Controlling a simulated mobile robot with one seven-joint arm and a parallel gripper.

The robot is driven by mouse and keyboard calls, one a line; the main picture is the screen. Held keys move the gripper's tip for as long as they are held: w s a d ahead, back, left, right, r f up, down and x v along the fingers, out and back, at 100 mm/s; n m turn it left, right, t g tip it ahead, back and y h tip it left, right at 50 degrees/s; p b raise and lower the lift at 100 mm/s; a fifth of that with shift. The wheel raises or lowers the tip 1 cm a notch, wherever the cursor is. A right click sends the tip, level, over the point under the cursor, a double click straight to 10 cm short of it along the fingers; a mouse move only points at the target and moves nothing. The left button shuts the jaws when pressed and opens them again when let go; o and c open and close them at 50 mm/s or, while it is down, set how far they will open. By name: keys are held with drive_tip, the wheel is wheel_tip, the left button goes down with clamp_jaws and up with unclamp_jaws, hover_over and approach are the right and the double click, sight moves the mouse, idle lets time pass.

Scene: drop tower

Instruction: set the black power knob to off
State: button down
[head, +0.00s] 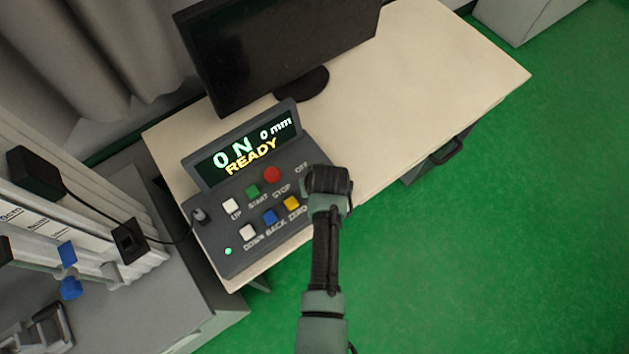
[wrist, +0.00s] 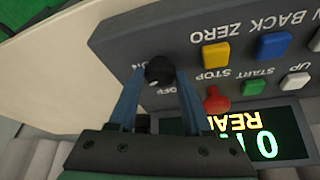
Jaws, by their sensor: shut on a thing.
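The black power knob (wrist: 159,70) shows in the wrist view near the edge of the grey control panel (wrist: 115,40), beside the ON and OFF labels. A small pale mark shows on its side facing the OFF label. My gripper (wrist: 158,78) is shut on the knob, one finger on each side. In the head view my gripper (head: 328,180) is at the panel's right end and hides the knob; the OFF label shows beside it.
The red stop button (head: 271,175), green start button (head: 253,191), yellow zero button (head: 291,202) and other buttons sit left of my gripper. A monitor (head: 275,50) stands behind on the pale desk (head: 430,80). The green floor (head: 500,220) at right is clear.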

drive_tip(key=n+y+b, duration=0.1)
drive_tip(key=n, duration=0.2)
drive_tip(key=n+g+y+b, duration=0.1)
drive_tip(key=n, duration=0.2)
drive_tip(key=shift+w+d+f+n, duration=0.1)
drive_tip(key=shift+w+d+n, duration=0.1)
drive_tip(key=shift+n, duration=0.1)
drive_tip(key=n+b, duration=0.1)
drive_tip(key=n, duration=0.1)
drive_tip(key=n+g+y+b, duration=0.1)
drive_tip(key=n+b, duration=0.1)
drive_tip(key=shift+g, duration=0.3)
drive_tip(key=shift+n+g+b, duration=0.5)
drive_tip(key=shift+n+b, duration=0.25)
drive_tip(key=shift+n, duration=0.55)
drive_tip(key=shift+c, duration=1.7)
unclamp_jaws()
